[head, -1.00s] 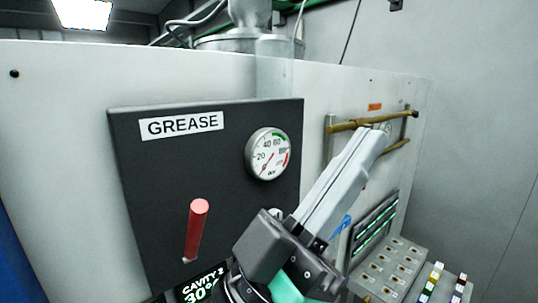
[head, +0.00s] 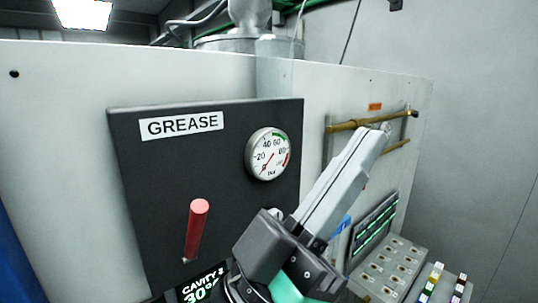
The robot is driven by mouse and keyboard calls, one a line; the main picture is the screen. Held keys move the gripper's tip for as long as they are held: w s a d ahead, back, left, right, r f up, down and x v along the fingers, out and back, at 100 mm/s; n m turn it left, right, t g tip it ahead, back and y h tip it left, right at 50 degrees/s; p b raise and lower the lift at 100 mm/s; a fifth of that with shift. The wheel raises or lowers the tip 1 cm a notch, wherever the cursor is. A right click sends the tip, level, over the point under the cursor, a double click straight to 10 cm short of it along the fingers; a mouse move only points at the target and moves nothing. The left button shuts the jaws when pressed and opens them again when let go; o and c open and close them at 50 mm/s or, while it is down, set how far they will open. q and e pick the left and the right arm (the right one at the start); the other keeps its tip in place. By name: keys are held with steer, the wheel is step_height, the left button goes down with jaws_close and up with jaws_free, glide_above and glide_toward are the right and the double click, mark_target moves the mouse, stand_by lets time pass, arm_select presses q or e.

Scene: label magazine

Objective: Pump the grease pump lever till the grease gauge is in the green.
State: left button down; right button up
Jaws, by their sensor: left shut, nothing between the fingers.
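The grease pump lever (head: 197,226) is a red rod on the lower part of the dark panel marked GREASE. It stands nearly upright, its top leaning slightly right. The grease gauge (head: 267,154) is a round white dial at the panel's upper right. Its red needle points to the lower left, at the low end of the scale, away from the green band at the upper right. My left gripper (head: 381,134) is shut and empty, its long grey fingers pointing up and right, away from the lever. My right gripper is not in view.
A display reading CAVITY (head: 203,284) is partly hidden below the lever. Brass-coloured rails (head: 345,126) are on the wall at the right, near my fingertips in the picture. A sloped button panel (head: 386,268) stands at the lower right. The space around the lever looks clear.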

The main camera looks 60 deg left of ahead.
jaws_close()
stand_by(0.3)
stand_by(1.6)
